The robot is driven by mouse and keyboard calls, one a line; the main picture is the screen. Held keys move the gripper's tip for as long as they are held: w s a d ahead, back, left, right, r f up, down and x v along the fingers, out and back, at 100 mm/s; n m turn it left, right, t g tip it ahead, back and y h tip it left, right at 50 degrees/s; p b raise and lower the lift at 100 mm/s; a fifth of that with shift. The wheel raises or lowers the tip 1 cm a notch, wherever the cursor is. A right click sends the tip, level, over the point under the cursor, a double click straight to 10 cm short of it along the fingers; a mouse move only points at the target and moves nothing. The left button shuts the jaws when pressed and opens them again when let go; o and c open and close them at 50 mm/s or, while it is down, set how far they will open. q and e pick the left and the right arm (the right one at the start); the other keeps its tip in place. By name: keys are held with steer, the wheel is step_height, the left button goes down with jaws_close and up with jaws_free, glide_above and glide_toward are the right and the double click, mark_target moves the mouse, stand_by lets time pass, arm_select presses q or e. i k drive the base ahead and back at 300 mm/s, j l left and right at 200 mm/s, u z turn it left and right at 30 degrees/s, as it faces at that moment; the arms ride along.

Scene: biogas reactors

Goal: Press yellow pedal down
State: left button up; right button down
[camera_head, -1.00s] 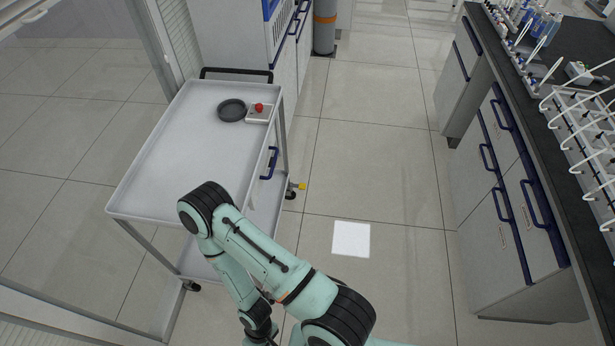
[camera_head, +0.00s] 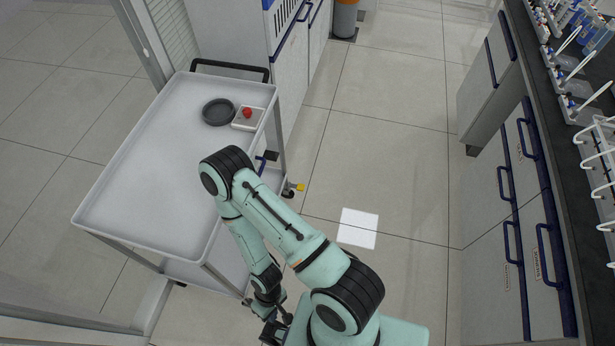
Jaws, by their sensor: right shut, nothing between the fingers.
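The small yellow pedal (camera_head: 300,187) is by a caster at the right side of the white cart (camera_head: 140,170), low near the floor. My right arm bends in front of the cart, with its elbow over the cart's near right part. My right gripper (camera_head: 276,330) is shut and empty at the bottom of the view, low and well to the near side of the pedal, apart from it. Its fingertips are small and partly cut off by the lower edge. My left gripper is not in view.
On the cart's top are a dark round dish (camera_head: 218,112) and a box with a red button (camera_head: 247,113). A white square (camera_head: 358,228) lies on the floor right of the cart. A drawer bench (camera_head: 520,190) stands at the right.

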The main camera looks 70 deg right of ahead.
mark_target(301, 187)
steer(key=k+l, duration=0.1)
steer(key=l, duration=0.5)
steer(key=k+l, duration=0.1)
steer(key=l, duration=0.5)
steer(key=k+l, duration=0.1)
steer(key=l, duration=0.5)
steer(key=k+l, duration=0.1)
steer(key=l, duration=0.5)
steer(key=k+l, duration=0.1)
steer(key=l, duration=0.7)
steer(key=i, duration=0.45)
